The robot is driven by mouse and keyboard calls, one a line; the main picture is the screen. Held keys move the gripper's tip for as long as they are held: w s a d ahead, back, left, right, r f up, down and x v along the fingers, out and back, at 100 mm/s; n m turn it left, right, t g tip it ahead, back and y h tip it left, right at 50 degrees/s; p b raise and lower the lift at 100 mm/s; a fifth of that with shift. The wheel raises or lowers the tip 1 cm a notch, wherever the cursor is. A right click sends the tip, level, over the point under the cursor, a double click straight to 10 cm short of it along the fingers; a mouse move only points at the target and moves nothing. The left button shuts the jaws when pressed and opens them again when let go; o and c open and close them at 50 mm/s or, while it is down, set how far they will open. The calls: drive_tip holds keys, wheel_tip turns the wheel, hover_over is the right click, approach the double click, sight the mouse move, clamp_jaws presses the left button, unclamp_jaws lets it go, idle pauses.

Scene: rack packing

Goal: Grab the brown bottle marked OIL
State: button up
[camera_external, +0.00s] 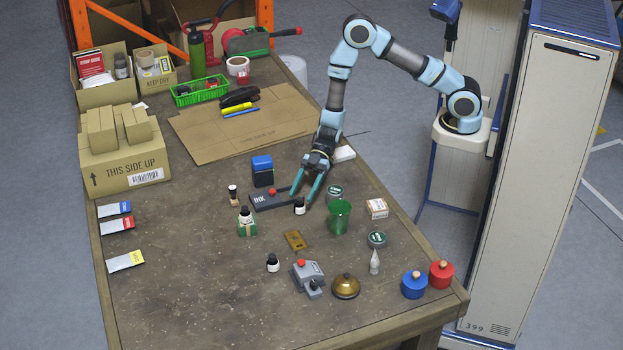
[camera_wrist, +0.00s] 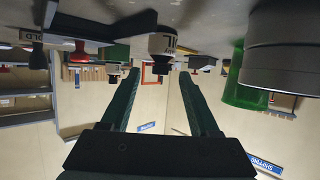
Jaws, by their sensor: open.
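A small dark bottle with a white label (camera_external: 299,210) stands upright on the table, just at the fingertips of my gripper (camera_external: 302,199). The inverted wrist view shows this bottle (camera_wrist: 162,45) ahead, with the end of OIL legible on its label, lined up with the gap between my fingers (camera_wrist: 160,73). My gripper is open and empty, its fingers apart on either side of the bottle's line. I cannot tell whether a finger touches it. The bottle looks nearly black rather than clearly brown.
A green cup (camera_external: 340,217) and a grey-green tin (camera_external: 334,193) stand close on the right. The INK pad (camera_external: 271,199) lies close on the left. The table's left front is clear.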

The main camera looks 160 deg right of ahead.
sight(300, 198)
drive_tip(key=shift+p+x, duration=0.3)
drive_tip(key=shift+x, duration=1.2)
drive_tip(key=shift+c, duration=0.2)
clamp_jaws()
